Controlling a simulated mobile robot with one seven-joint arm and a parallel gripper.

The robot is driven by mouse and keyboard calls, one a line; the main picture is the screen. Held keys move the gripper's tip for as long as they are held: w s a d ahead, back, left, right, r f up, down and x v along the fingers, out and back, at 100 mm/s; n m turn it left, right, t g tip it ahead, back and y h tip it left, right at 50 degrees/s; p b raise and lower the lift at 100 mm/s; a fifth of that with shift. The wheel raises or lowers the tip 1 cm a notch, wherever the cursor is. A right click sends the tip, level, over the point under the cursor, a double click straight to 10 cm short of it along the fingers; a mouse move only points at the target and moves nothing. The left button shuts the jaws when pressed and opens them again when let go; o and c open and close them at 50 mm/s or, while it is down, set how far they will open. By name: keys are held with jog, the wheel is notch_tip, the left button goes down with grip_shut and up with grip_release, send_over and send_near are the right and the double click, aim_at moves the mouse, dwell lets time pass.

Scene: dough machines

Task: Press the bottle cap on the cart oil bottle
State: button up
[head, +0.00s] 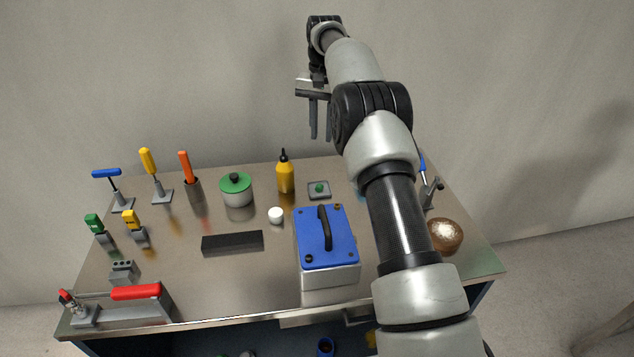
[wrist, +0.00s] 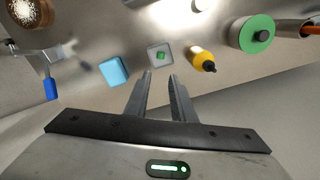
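The oil bottle (head: 285,176) is yellow with a narrow black cap (head: 283,154) on top. It stands upright near the back middle of the cart's metal top. In the wrist view the bottle (wrist: 204,60) is to the right of my fingers, with its black tip (wrist: 209,67) towards the camera. My gripper (head: 321,136) hangs above the back edge of the cart, to the right of the bottle and apart from it. In the wrist view my gripper's (wrist: 160,76) two fingers are parted with nothing between them.
A small grey tray with a green piece (head: 319,188) lies right of the bottle. A green-lidded pot (head: 236,190) stands to its left, a white cylinder (head: 276,215) in front. A blue-topped box (head: 327,238) with a black handle is nearer the front. My arm hides part of the right side.

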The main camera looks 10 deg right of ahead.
jog(key=b, duration=0.2)
send_over(319, 185)
jog(key=f, duration=1.3)
jog(key=shift+w+d+f, duration=0.1)
jog(key=shift+d, duration=0.1)
jog(key=shift+a+f, duration=0.2)
jog(key=shift+f, duration=2.4)
grip_shut()
